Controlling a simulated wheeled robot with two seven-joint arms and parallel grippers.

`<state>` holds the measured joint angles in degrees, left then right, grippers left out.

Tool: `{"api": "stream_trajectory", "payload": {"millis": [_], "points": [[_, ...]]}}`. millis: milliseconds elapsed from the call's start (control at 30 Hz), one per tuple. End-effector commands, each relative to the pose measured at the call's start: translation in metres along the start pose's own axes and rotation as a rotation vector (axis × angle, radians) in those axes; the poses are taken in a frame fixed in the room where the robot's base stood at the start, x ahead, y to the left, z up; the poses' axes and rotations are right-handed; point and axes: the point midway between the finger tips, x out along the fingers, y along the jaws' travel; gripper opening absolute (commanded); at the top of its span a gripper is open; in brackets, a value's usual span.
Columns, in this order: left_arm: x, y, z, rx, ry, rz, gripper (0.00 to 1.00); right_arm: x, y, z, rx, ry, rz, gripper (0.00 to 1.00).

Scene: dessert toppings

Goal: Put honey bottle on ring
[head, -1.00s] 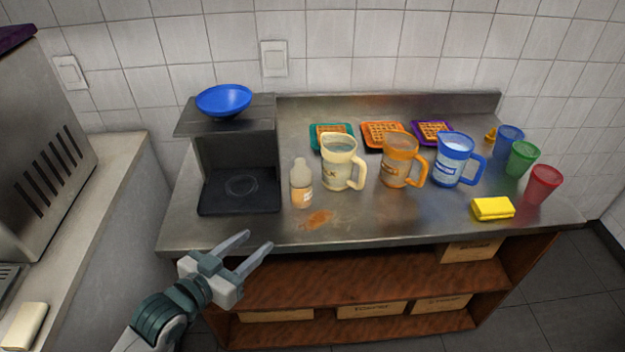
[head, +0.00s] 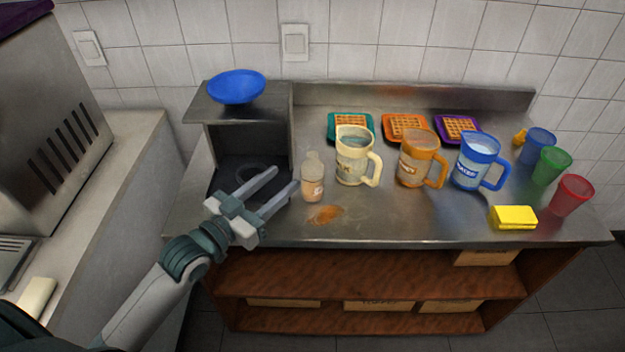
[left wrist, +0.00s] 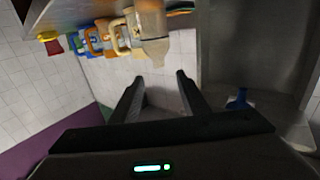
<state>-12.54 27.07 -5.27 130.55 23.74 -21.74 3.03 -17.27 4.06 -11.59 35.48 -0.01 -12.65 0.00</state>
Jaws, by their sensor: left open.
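The honey bottle (head: 313,182), pale with an amber lower part, stands upright on the steel counter beside the black stand. A faint ring (head: 250,168) is marked on the stand's dark base and is partly hidden by my left gripper. My left gripper (head: 286,177) is open and empty, its fingers pointing up and right just left of the bottle, apart from it. In the left wrist view the scene is upside down; the bottle (left wrist: 151,25) hangs from the top, beyond the open fingers (left wrist: 160,77). My right gripper is out of view.
A blue bowl (head: 236,86) sits on top of the stand (head: 292,125). A cream jug (head: 353,158) is close to the bottle's right, then an orange jug (head: 417,160) and a blue jug (head: 474,163). An orange spill (head: 325,214) lies in front. A yellow sponge (head: 513,217) is at right.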

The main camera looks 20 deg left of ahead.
Motion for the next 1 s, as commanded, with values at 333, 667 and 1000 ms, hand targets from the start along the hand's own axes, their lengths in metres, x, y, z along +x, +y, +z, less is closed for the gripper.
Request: {"api": "stream_trajectory", "payload": {"millis": [333, 667, 1000], "points": [[0.061, 0.000, -0.005, -0.002, 0.002, 0.000, 0.41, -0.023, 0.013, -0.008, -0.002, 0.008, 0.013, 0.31], [0.102, 0.000, -0.001, -0.001, 0.000, 0.000, 0.41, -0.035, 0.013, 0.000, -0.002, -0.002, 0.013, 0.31], [0.104, 0.000, 0.000, -0.001, 0.000, 0.000, 0.41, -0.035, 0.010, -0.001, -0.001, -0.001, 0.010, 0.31]]}}
